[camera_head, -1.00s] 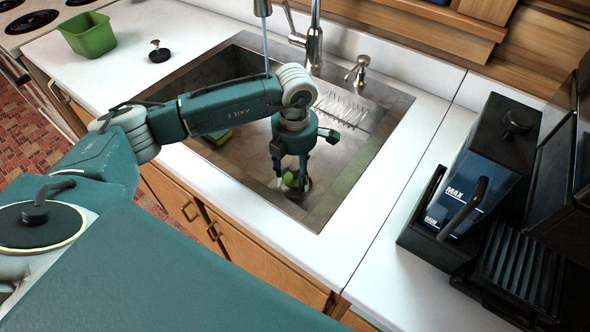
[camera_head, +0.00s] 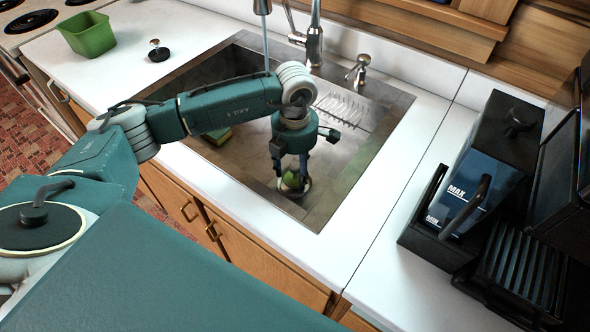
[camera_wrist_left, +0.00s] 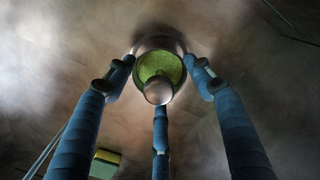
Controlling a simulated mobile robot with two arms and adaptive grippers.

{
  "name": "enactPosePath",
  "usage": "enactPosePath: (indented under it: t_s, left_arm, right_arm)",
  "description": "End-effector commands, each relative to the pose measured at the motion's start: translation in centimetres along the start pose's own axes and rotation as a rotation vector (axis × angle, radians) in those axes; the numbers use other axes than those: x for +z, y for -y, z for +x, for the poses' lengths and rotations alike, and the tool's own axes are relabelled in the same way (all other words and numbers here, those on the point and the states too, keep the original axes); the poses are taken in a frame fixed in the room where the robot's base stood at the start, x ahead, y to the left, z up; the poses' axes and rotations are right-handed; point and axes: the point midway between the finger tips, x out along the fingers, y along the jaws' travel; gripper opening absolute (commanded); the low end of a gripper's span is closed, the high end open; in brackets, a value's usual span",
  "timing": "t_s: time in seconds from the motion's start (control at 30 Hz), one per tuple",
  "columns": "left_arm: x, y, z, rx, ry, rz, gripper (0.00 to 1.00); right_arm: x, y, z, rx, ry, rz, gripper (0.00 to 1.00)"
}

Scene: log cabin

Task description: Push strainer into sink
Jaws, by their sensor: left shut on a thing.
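The strainer (camera_head: 292,179), with a green middle and a round metal knob, is at the drain in the front right part of the sink (camera_head: 342,190). In the left wrist view the strainer (camera_wrist_left: 157,67) sits between the fingertips, its knob facing the camera. My left gripper (camera_head: 291,184) points down into the sink and is shut on the strainer, with its blue fingers around it. It also shows in the left wrist view (camera_wrist_left: 160,82). Whether the strainer is fully seated in the drain is hidden by the fingers. My right gripper is not in view.
A green and yellow sponge (camera_head: 218,136) lies in the sink, left of my gripper. The faucet (camera_head: 313,40) and soap dispenser (camera_head: 358,70) stand behind. A dark knobbed stopper (camera_head: 158,51) and a green container (camera_head: 88,35) are on the left counter. A coffee maker (camera_head: 475,180) stands right.

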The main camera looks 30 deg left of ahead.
Motion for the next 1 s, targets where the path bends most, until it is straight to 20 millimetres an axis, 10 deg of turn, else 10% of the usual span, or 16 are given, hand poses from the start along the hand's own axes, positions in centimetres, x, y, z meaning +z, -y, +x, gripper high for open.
enactPosePath:
  t_s: [1.0]
  left_arm:
    - [0.0,0.0,1.9,0.0,0.0,0.0,0.19]
  right_arm:
    - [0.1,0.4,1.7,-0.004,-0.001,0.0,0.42]
